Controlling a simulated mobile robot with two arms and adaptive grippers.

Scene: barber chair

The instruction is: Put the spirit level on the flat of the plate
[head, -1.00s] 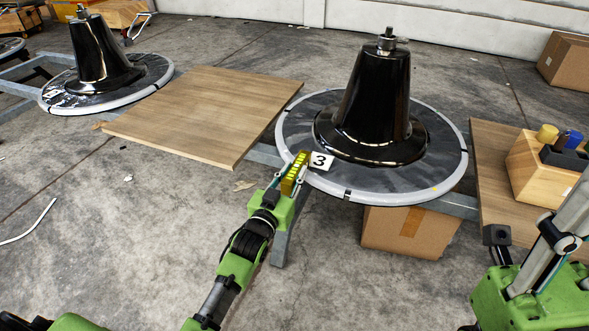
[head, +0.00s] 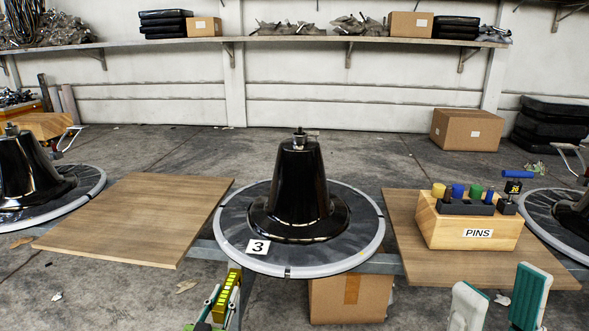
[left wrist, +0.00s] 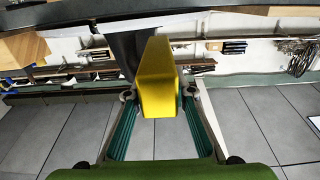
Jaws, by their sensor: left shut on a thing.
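The plate (head: 350,249) is a dark round disc with a pale rim, marked with a "3" card. A black cone (head: 298,185) stands on its middle, with dark flat surface around it. My left gripper (head: 224,303) is shut on the yellow spirit level (head: 229,292), which is tilted, in front of the plate's near left rim. In the left wrist view the level (left wrist: 158,80) sits between the finger pads, end towards the camera. My right gripper (head: 499,299) is open and empty at lower right, its two pads well apart.
A wooden board (head: 140,215) lies left of the plate. Another board (head: 405,220) to the right carries a wooden PINS box (head: 470,228) with coloured pieces. A cardboard box (head: 350,298) is below the plate. More cone-bearing plates stand at both sides.

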